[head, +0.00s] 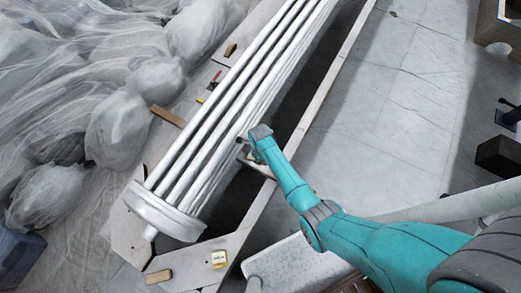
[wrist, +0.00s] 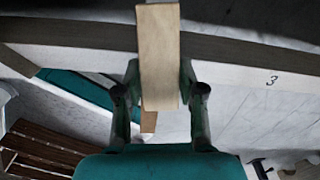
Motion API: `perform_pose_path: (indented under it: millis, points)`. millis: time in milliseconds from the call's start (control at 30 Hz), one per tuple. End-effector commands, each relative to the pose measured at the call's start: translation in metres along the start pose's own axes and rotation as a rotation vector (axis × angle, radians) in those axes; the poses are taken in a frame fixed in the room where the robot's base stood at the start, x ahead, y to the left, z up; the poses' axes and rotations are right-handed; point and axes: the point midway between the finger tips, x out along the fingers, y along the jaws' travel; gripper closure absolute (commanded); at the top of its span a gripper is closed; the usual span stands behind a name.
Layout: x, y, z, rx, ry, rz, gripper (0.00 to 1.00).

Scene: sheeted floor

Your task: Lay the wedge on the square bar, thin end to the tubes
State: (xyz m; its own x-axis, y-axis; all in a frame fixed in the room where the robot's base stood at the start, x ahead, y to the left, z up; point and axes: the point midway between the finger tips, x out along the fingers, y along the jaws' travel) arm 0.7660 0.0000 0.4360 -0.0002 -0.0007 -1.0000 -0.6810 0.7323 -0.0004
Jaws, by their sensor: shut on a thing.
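My gripper (wrist: 160,95) is shut on a pale wooden block, the wedge (wrist: 160,50), which stands up between the fingers in the wrist view. Which end is thin cannot be told. In the head view my gripper (head: 250,142) is beside the right side of the long grey tubes (head: 235,95); the wedge is hard to make out there. A pale wooden piece (head: 257,164) shows just below the gripper at the frame's right rail; whether it is the square bar is unclear. A brown bit (wrist: 148,122) shows below the wedge in the wrist view.
A long pale rail (wrist: 235,72) marked 3 crosses behind the wedge.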

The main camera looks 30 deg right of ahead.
Motion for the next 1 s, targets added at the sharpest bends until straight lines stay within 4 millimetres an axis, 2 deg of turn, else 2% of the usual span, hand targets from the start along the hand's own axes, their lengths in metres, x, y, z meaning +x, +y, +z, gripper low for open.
perform_pose_path:
  millis: [233, 667, 1000]
  points:
    - [0.012, 0.004, -0.004, 0.153, 0.000, 0.000, 0.97]
    - [0.014, 0.004, -0.004, 0.162, -0.001, 0.000, 0.97]
    - [0.037, 0.004, -0.004, 0.161, 0.000, 0.000, 0.97]
